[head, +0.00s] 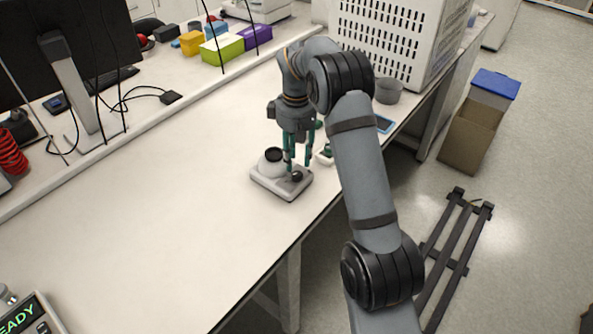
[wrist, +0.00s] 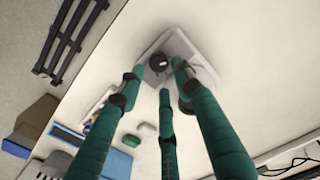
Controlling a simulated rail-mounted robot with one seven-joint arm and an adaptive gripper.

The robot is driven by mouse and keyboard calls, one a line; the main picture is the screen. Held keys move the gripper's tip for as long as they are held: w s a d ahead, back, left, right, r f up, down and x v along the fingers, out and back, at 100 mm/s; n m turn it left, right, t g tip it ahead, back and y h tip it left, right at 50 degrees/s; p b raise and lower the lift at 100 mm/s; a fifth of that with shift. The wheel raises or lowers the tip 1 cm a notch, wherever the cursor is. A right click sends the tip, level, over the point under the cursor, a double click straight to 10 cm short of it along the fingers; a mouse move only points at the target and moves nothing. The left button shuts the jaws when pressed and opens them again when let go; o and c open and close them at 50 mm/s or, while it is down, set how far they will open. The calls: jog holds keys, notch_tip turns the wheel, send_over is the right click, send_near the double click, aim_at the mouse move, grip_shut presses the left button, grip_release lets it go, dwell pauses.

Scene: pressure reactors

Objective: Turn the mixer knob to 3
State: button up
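The mixer (head: 268,182) is a small pale block on the white bench, with a dark-rimmed white round part (head: 270,163) on its top. Its knob (head: 297,176) is small, round and black, near the right corner of the top. The knob also shows in the wrist view (wrist: 158,62), with a small light mark on it. My gripper (head: 298,164) has three teal fingers pointing down above the knob. In the wrist view my gripper (wrist: 160,76) is open, its fingertips spread around the knob's outline; I see no contact. The knob's scale is too small to read.
A white perforated box (head: 385,38) and a grey cup (head: 388,91) stand behind my arm. Small items (head: 325,155) lie just right of the mixer, near the bench edge. A monitor (head: 70,75) stands at the left. The bench left of the mixer is clear.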

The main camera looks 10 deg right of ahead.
aim_at(296, 173)
notch_tip(296, 173, down, 6)
jog(key=shift+r, duration=0.15)
jog(key=c, duration=0.3)
jog(key=shift+w, duration=0.1)
grip_shut()
